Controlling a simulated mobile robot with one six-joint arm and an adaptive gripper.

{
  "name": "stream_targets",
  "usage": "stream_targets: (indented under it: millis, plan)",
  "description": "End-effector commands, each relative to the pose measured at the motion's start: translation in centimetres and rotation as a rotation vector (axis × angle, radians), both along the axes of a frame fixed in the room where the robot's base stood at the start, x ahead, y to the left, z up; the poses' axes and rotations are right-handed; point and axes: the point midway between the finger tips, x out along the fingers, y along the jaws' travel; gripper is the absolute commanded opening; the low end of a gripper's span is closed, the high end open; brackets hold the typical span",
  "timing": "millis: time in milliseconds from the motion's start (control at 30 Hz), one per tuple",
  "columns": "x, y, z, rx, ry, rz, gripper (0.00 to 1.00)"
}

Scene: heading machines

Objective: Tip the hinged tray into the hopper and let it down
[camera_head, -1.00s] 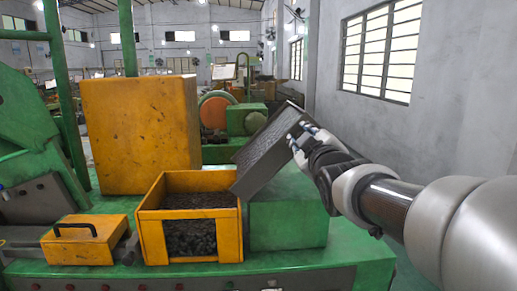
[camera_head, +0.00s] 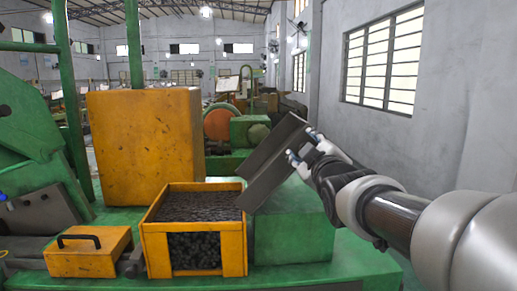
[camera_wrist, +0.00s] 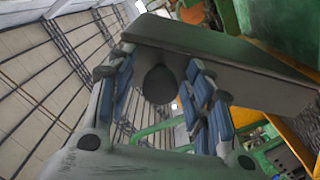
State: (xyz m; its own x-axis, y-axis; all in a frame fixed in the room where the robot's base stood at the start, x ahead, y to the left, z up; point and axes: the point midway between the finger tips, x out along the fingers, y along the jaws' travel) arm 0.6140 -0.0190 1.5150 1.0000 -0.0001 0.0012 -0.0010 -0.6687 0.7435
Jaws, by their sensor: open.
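The dark grey hinged tray (camera_head: 272,162) is steeply tilted, its lower left end over the right rim of the yellow hopper (camera_head: 156,232). The hopper holds dark small pieces (camera_head: 200,206) up near its rim; more show through its front opening. My gripper (camera_head: 303,150) is at the tray's raised right side. In the wrist view, the open blue-padded fingers (camera_wrist: 161,76) stand either side of a dark rounded knob, close under the tray (camera_wrist: 230,66). I cannot tell whether they touch the tray. The tray's inside is hidden in the wrist view.
A green block (camera_head: 292,228) stands under the tray. A tall yellow box (camera_head: 146,142) is behind the hopper, and a low yellow box with a black handle (camera_head: 86,256) is at its left. A wall with a window (camera_head: 383,60) is at the right.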

Motion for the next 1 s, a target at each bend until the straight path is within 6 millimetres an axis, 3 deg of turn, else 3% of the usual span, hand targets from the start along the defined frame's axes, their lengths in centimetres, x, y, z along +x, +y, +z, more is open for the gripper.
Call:
stream_targets:
  millis: [233,367,800,1000]
  plan:
    - [-0.1,0.0,0.0,0.000,0.001,0.000,0.48]
    - [-1.1,0.0,0.1,0.000,-0.001,-0.001,0.48]
    - [-9.7,0.0,0.1,0.000,-0.003,0.000,0.48]
    - [-11.7,0.0,0.0,-0.001,0.000,0.000,0.48]
